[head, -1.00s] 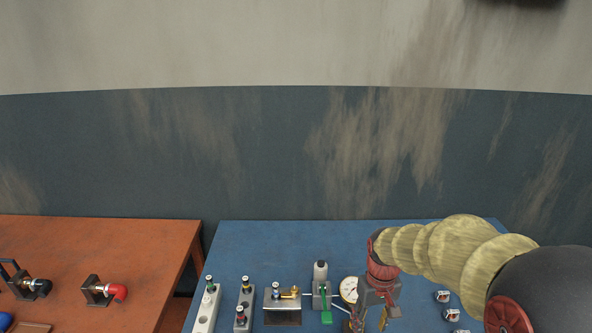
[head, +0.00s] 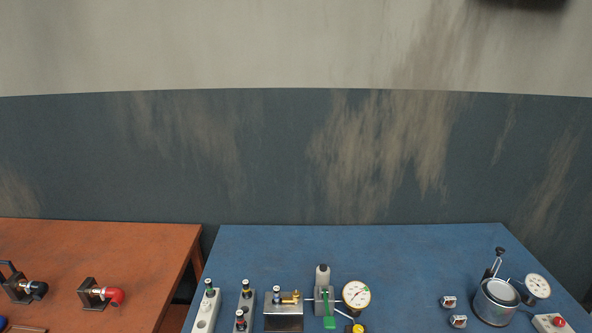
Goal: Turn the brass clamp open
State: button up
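A small brass piece, which looks like the brass clamp (head: 289,298), sits on top of a grey metal block (head: 283,318) near the front of the blue table. A small injector-like part with a dark cap (head: 276,292) stands upright at its left side. The brass piece is too small in the head view to tell how far it is turned. My gripper is not in view, and nothing of my arm covers the clamp.
Racks (head: 205,312) stand left. A metal pot (head: 495,302) is far right. The blue table's (head: 420,260) middle right is clear.

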aim_at(295, 297)
jog(key=i+j+u, duration=0.4)
jog(key=i+j, duration=0.3)
jog(key=j, duration=0.1)
